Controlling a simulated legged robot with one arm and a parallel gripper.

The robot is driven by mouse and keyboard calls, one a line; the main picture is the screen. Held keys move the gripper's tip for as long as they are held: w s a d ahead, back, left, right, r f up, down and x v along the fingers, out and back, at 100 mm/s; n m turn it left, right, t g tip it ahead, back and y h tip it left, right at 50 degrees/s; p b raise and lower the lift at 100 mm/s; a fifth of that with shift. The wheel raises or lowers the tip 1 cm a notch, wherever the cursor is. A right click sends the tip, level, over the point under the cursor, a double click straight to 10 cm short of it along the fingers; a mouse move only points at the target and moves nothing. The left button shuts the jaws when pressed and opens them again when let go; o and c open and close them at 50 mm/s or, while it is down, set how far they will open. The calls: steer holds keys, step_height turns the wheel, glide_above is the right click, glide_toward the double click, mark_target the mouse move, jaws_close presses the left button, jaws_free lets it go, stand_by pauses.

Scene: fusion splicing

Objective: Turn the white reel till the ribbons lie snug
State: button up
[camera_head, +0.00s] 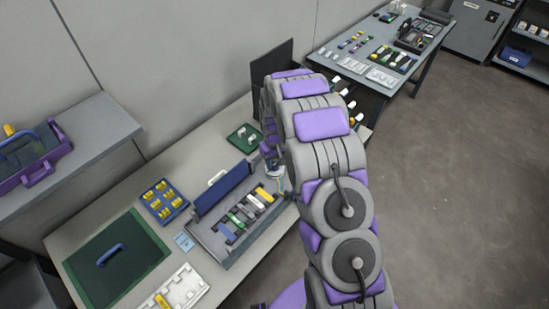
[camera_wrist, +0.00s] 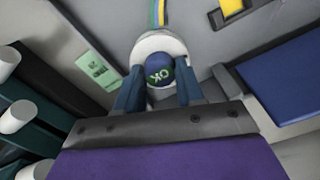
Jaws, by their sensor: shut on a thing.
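The white reel (camera_wrist: 158,42) lies at the middle of the wrist view, with a dark blue knob (camera_wrist: 158,74) marked with green letters on its top. Yellow, green and blue ribbons (camera_wrist: 158,12) run from the reel's far edge, side by side. My gripper (camera_wrist: 158,88) has its two dark blue fingers on either side of the knob, shut on it. In the head view my gripper (camera_head: 273,160) is at the right end of the grey tray (camera_head: 223,250), partly hidden by my arm. The white reel (camera_head: 277,171) shows only in part there.
The tray holds several coloured pieces beside a raised blue panel (camera_head: 222,190). A blue box with yellow parts (camera_head: 164,201), a green mat (camera_head: 115,258) and a white tray (camera_head: 180,290) lie to the left. A dark upright panel (camera_head: 271,75) stands behind my arm.

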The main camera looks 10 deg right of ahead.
mark_target(275, 163)
steer(key=shift+m, duration=0.6)
steer(key=o, duration=1)
steer(key=shift+o, duration=0.2)
step_height(275, 163, up, 17)
steer(key=p, duration=0.3)
steer(key=shift+r, duration=0.15)
